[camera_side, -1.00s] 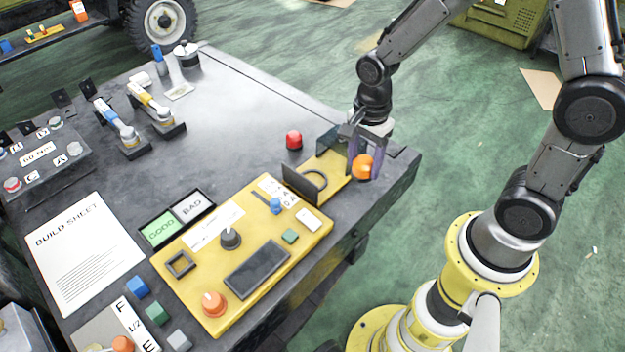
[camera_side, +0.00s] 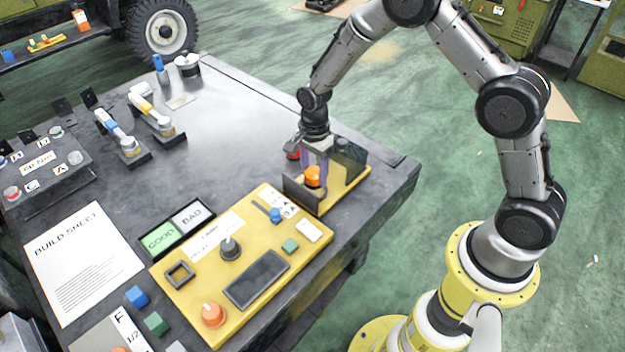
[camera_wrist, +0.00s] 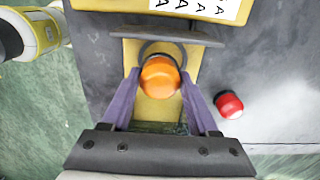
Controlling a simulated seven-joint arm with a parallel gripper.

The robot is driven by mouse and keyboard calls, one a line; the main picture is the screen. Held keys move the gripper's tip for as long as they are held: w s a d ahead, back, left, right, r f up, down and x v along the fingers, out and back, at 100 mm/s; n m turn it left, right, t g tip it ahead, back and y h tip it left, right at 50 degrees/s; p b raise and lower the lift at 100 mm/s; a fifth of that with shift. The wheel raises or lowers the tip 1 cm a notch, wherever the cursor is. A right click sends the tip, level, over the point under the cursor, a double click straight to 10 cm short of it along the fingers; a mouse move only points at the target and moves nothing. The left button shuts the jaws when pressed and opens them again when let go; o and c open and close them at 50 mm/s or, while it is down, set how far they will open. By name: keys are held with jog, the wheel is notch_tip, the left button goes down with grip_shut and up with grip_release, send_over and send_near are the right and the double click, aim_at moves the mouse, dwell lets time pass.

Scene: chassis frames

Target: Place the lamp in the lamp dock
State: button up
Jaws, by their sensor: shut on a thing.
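The orange lamp (camera_side: 313,177) is between the purple fingers of my gripper (camera_side: 315,172), which is shut on it. In the wrist view the lamp (camera_wrist: 160,78) shows its rounded orange top, with one finger on each side. The lamp dock is a yellow plate (camera_side: 349,185) with a dark upright plate (camera_side: 302,195) on its left and a dark panel (camera_side: 349,156) on its right. The lamp is over the dock, near the left plate. The dock's dark ring (camera_wrist: 150,49) is partly covered by the lamp. I cannot tell whether the lamp touches it.
A red-topped piece (camera_wrist: 229,104) stands on the table beside the dock. The yellow control panel (camera_side: 200,262) with knobs and a dark screen lies to the left of the dock. The table (camera_side: 235,115) behind is largely clear. A build sheet (camera_side: 82,262) lies at the left.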

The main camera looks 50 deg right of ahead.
aim_at(313, 181)
jog(key=shift+w+f, duration=0.25)
jog(key=shift+f, duration=1.6)
jog(key=shift+f, duration=0.1)
jog(key=o, duration=1.4)
